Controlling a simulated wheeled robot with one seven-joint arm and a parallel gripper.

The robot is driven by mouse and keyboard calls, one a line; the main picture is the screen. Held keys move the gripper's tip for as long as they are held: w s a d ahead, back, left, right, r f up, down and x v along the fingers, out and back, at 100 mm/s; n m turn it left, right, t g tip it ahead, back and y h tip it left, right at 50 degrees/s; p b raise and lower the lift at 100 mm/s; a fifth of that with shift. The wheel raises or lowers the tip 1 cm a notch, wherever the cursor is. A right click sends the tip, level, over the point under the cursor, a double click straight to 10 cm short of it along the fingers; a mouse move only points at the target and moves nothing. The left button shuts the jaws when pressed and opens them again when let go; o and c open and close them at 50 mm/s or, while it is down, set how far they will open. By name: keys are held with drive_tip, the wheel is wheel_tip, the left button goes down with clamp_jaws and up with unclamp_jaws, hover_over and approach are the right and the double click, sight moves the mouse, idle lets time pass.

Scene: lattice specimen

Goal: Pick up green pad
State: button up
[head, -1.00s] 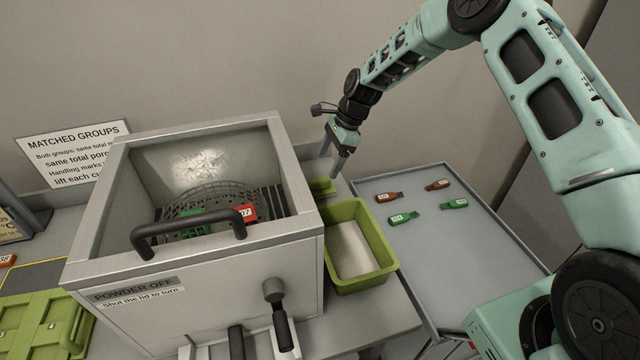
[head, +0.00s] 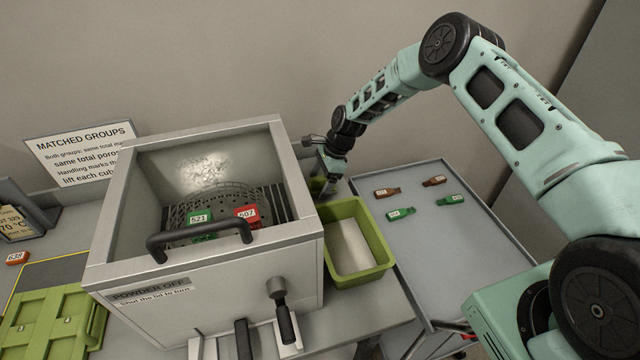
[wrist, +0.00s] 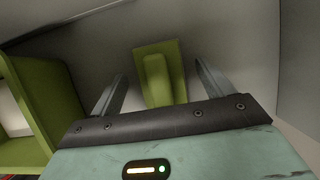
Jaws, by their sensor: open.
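The green pad (wrist: 145,60) is a flat olive-green plate with a raised rounded grip along its middle. In the wrist view it lies between and beyond my open fingers, with the grip roughly centred between them. In the head view the pad (head: 316,184) shows only in part, behind the green bin and beside the grey box, partly covered by my gripper (head: 327,189). My gripper is open and points down at the pad. Its two fingers also show in the wrist view (wrist: 160,72). I cannot tell whether they touch the pad.
The green bin (head: 384,254) stands close by, its wall (wrist: 48,100) left of my gripper in the wrist view. The open grey box (head: 215,275) holds a green and a red labelled block. A grey tray table (head: 440,240) at right carries several small tagged pieces.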

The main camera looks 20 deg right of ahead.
sight(320, 177)
drive_tip(key=c, duration=1.1)
drive_tip(key=shift+r, duration=0.2)
wheel_tip(320, 177, up, 10)
drive_tip(key=b, duration=0.3)
drive_tip(key=shift+f+b, duration=0.15)
drive_tip(key=shift+b, duration=0.25)
